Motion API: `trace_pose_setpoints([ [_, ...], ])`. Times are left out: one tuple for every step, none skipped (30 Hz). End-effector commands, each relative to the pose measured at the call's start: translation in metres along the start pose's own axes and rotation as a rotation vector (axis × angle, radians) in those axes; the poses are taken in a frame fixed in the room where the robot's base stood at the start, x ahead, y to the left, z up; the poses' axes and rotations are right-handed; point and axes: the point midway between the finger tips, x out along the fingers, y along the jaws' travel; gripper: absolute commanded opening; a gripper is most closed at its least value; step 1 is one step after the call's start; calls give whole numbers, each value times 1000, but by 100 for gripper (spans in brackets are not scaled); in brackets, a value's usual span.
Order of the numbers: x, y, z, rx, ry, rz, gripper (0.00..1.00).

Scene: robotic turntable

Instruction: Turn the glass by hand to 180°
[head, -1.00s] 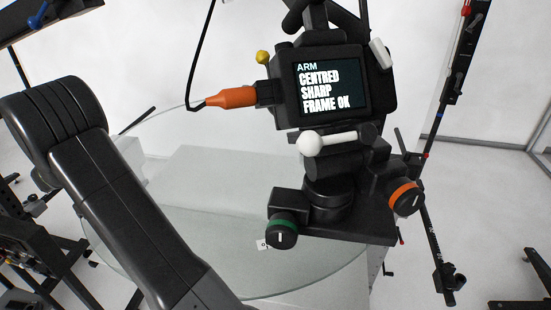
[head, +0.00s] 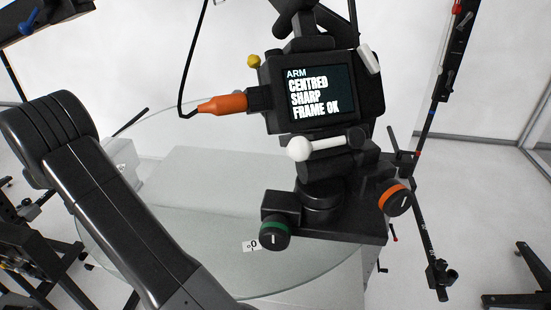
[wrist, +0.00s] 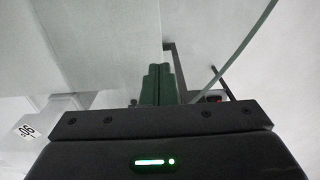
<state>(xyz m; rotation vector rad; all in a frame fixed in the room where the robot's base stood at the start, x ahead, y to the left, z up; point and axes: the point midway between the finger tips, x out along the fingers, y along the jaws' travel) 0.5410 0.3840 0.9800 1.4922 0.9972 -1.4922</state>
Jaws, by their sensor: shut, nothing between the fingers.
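The glass (head: 215,275) is a round, clear turntable disc above a white plinth. A black camera rig (head: 325,170) stands over its right part; its screen (head: 322,92) reads "ARM CENTRED SHARP FRAME OK". A small white tag (head: 250,246) marked 0 shows beside the green-ringed knob (head: 274,235). In the wrist view, the glass's thin curved edge (wrist: 248,37) runs at upper right. My gripper (wrist: 160,85) shows there as two dark green fingers close together, empty, left of that edge. Whether it touches the glass I cannot tell. In the head view my gripper is hidden.
In the wrist view a white block at left carries a tag (wrist: 27,131) reading 90 upside down. An orange connector (head: 222,103) with a black cable juts left from the rig. A tall black pole (head: 437,110) stands at right. Black stand legs are at lower left.

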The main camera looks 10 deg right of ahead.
Motion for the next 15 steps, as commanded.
trace_pose_setpoints([
  [1, 2, -2, 1, -1, 0, 0],
  [2, 3, -3, 1, -1, 0, 0],
  [2, 4, -5, 1, -2, 0, 0],
  [2, 5, -6, 1, -1, 0, 0],
  [2, 6, -7, 1, -1, 0, 0],
  [2, 8, -9, 0, 0, 0, 0],
  [2, 8, -10, 0, 0, 0, 0],
  [2, 9, -11, 0, -1, 0, 0],
  [3, 10, -13, 0, -1, 0, 0],
  [3, 11, -14, 0, -1, 0, 0],
  [3, 12, -15, 0, -1, 0, 0],
  [4, 13, -16, 0, -2, -1, 0],
  [4, 14, -18, 0, -2, -1, 0],
  [4, 15, -19, 0, -2, -1, 0],
  [4, 16, -20, 0, -3, -1, 0],
])
